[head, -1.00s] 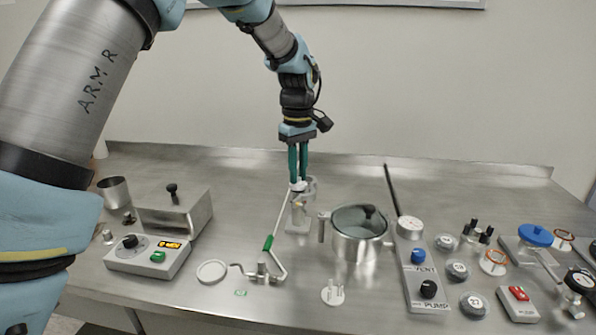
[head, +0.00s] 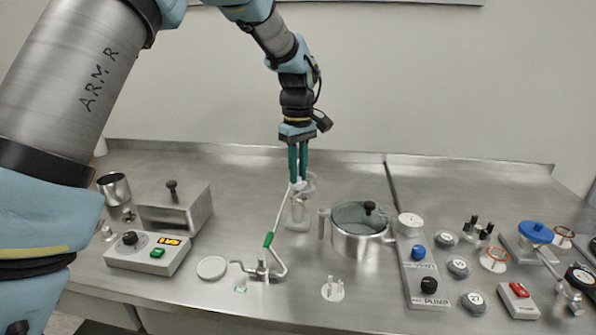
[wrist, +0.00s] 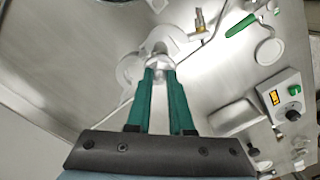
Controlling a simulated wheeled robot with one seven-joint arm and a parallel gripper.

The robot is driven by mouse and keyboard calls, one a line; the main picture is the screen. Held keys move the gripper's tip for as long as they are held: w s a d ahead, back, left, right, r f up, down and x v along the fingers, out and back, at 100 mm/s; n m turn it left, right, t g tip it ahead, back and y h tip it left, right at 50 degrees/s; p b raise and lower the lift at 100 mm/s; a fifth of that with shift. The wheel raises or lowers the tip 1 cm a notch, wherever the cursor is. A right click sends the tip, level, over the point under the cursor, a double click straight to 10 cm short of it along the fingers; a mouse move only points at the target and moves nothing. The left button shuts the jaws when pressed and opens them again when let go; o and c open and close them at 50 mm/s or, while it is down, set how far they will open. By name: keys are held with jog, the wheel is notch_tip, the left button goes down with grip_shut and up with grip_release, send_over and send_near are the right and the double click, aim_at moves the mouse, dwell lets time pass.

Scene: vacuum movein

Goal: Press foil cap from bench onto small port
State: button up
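My gripper (head: 298,182) points straight down over a small grey metal fitting (head: 298,210) on the bench. Its two green fingers stand a little apart, with a small silvery piece, apparently the foil cap (wrist: 158,62), at their tips in the wrist view. The fingers appear closed on it. The fitting's upper end, apparently the small port, lies right at the fingertips and is mostly hidden. I cannot tell whether the cap touches it.
A lidded steel pot (head: 358,238) stands right of the fitting. The back of the bench is clear.

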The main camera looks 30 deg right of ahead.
jog(key=o, duration=0.5)
jog(key=shift+r, duration=0.1)
notch_tip(320, 180, up, 11)
jog(key=shift+f+b, duration=0.15)
jog(key=shift+b, duration=0.9)
